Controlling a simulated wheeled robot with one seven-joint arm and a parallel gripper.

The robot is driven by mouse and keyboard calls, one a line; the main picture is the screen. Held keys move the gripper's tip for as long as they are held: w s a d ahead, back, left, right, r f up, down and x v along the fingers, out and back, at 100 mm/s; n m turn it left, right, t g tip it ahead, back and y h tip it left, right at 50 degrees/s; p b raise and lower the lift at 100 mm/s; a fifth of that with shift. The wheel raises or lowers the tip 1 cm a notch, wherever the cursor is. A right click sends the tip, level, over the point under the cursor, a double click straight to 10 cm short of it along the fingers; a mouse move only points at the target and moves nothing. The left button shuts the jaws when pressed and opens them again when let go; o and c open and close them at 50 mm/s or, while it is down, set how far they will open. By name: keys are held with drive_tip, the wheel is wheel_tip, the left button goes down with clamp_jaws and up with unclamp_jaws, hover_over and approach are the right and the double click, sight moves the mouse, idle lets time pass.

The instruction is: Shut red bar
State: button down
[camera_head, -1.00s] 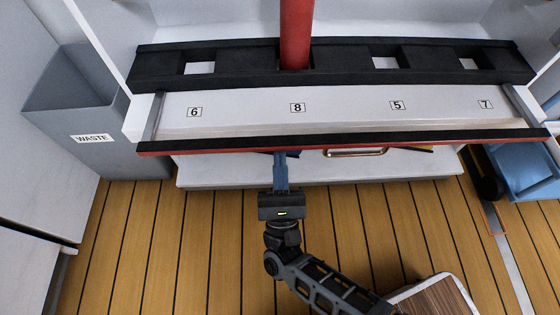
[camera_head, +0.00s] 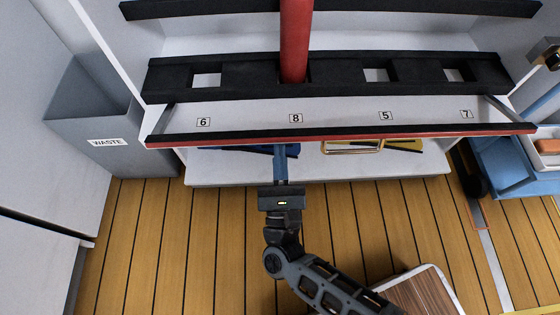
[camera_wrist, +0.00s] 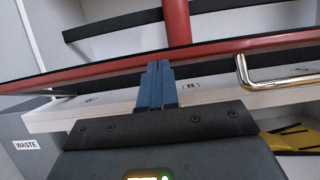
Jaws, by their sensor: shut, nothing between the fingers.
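In the wrist view the red bar (camera_wrist: 215,48) crosses the picture. A chrome handle (camera_head: 350,147) is to the right of my gripper and also shows in the wrist view (camera_wrist: 280,82). My gripper (camera_head: 281,147) is shut and empty, its blue fingers pointing at the bar left of the handle. The fingertips overlap the bar's lower edge in the wrist view; I cannot tell whether they touch.
A black slotted rack (camera_head: 240,75) and an upright red post (camera_head: 296,40) stand behind the drawer. A grey waste bin (camera_head: 95,120) is at left. Blue (camera_head: 250,150) and yellow (camera_head: 400,145) items lie under the bar. A blue crate (camera_head: 500,165) is at right.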

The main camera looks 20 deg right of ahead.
drive_tip(key=w+d+r+g+y+p, duration=0.2)
drive_tip(key=w+r+g+p, duration=0.45)
drive_tip(key=r+p, duration=1)
drive_tip(key=w+d+f+g+y+p, duration=0.1)
drive_tip(key=w+d+g+p, duration=0.1)
drive_tip(key=w+p, duration=0.6)
drive_tip(key=shift+w+d+f+p, duration=0.2)
drive_tip(key=shift+d+p, duration=0.25)
drive_tip(key=shift+p, duration=0.85)
drive_tip(key=shift+s, duration=0.15)
